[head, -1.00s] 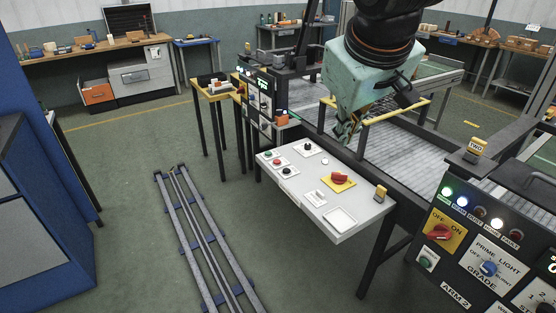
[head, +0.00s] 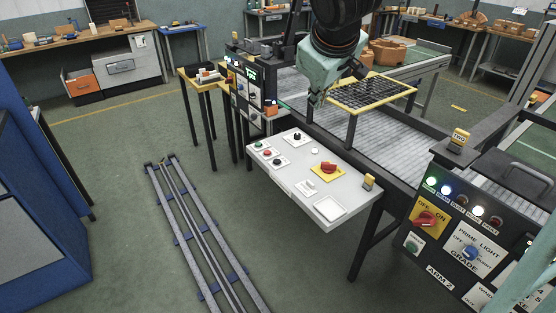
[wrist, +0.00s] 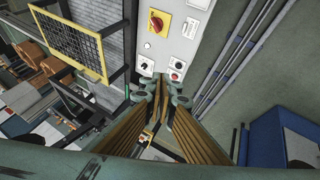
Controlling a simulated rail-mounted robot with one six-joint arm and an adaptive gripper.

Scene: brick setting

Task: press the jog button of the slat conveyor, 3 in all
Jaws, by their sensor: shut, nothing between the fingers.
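The slat conveyor (head: 385,145) runs behind a white control panel (head: 290,178). The panel has green (head: 258,144), red (head: 267,152) and black (head: 276,160) buttons along its left end, a black knob (head: 297,136), and a red rotary switch (head: 327,168) on a yellow plate. Labels are too small to read, so I cannot tell which button is jog. My gripper (head: 318,98) is shut and empty, above the panel's far-left end and apart from it.
A yellow-framed mesh (head: 372,92) stands over the conveyor beside my gripper. A dark upright panel (head: 250,92) with switches is to the left. Another switch panel (head: 455,245) stands at the right front. Floor rails (head: 190,225) run at the left. Space above the white panel is clear.

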